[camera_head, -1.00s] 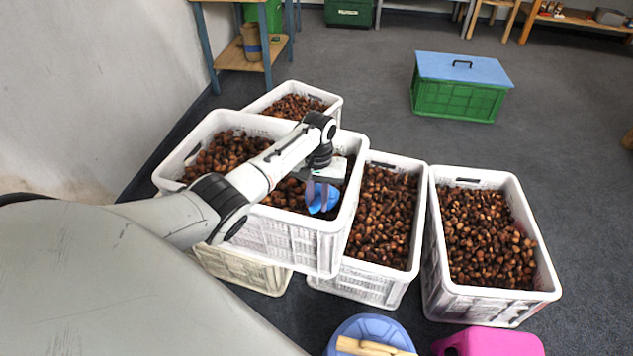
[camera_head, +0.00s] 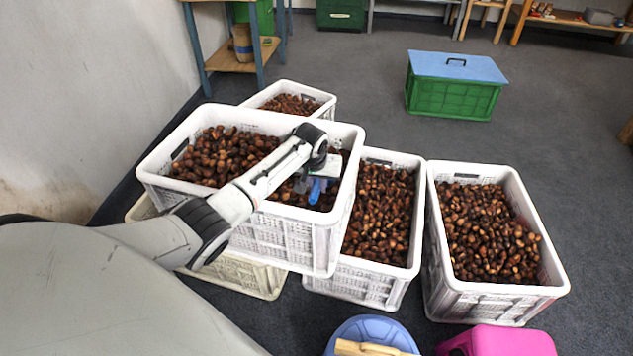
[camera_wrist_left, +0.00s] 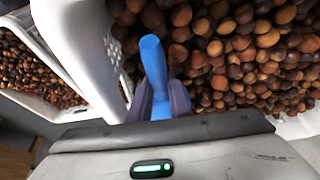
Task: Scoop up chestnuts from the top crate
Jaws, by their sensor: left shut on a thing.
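The top crate (camera_head: 290,243) is white plastic, filled with brown chestnuts (camera_head: 222,154), and sits raised on a lower crate at the left. My left gripper (camera_head: 314,188) is over the right part of this crate, inside its rim. It is shut on a blue scoop (camera_head: 315,192). In the left wrist view the blue handle of the scoop (camera_wrist_left: 154,64) stands between the fingers (camera_wrist_left: 160,101), with chestnuts (camera_wrist_left: 235,55) behind it. The scoop's bowl is hidden, so I cannot tell whether it holds chestnuts. My right gripper is not in view.
More chestnut crates stand beside it: a middle one (camera_head: 366,283), a right one (camera_head: 497,305) and one behind (camera_head: 329,108). A blue stool (camera_head: 371,330) and a pink object (camera_head: 497,342) are at the front. A green box with a blue lid (camera_head: 455,97) stands on open floor.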

